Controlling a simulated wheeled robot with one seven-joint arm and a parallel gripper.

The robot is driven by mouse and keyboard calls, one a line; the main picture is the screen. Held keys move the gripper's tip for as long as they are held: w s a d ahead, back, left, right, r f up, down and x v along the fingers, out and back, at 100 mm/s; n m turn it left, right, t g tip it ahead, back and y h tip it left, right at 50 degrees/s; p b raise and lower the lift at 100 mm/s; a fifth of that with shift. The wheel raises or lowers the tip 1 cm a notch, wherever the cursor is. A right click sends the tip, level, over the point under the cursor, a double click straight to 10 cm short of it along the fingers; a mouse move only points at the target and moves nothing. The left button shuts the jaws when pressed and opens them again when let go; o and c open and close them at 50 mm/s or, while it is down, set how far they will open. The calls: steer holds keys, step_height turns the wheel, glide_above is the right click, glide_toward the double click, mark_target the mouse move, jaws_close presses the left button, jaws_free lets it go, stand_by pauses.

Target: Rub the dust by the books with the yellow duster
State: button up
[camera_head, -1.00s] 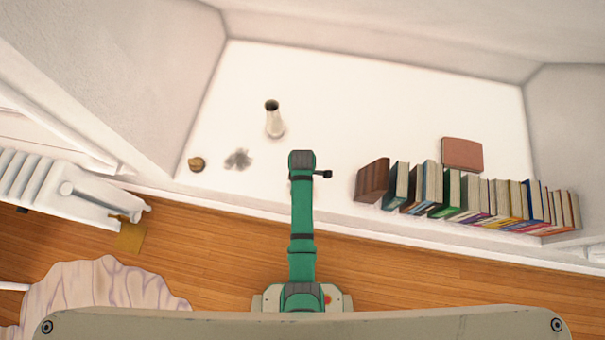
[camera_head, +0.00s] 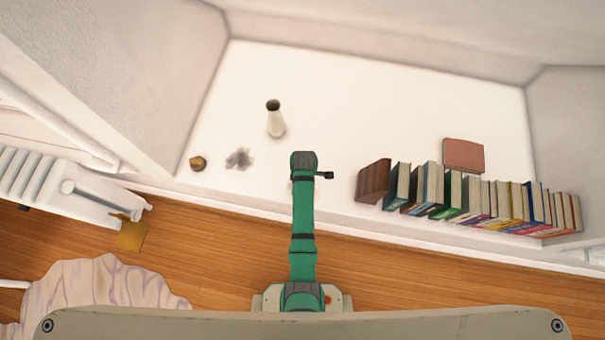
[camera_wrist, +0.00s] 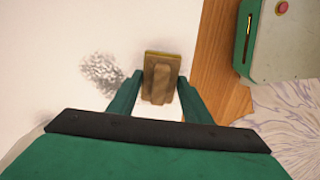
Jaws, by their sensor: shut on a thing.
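In the wrist view my gripper (camera_wrist: 162,84) is shut on the yellow-brown duster (camera_wrist: 162,57), a small block. A grey speckled dust patch (camera_wrist: 103,76) lies on the white surface just left of the duster, apart from it in the picture. Whether the duster touches the surface I cannot tell. In the head view my arm's end hides the gripper and duster. A row of books (camera_head: 471,205) stands right of the arm. A grey dust patch (camera_head: 239,159) shows left of the arm; I cannot tell whether it is the patch in the wrist view.
A pale vase (camera_head: 276,124) stands behind the left dust patch, and a small brown object (camera_head: 198,163) lies left of it. A flat reddish book (camera_head: 463,155) lies behind the row. The middle back of the white surface (camera_head: 370,110) is clear. A radiator (camera_head: 70,190) stands at left.

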steer(key=shift+a+f, duration=0.15)
steer(key=shift+f, duration=0.45)
steer(key=shift+w, duration=0.1)
steer(key=shift+w+d, duration=0.2)
steer(key=shift+w, duration=1.1)
steer(key=shift+w+d, duration=0.35)
steer(key=shift+w, duration=0.35)
steer(key=shift+w+d, duration=0.15)
steer(key=shift+w, duration=0.7)
steer(key=shift+w+d, duration=0.1)
steer(key=shift+w, duration=0.7)
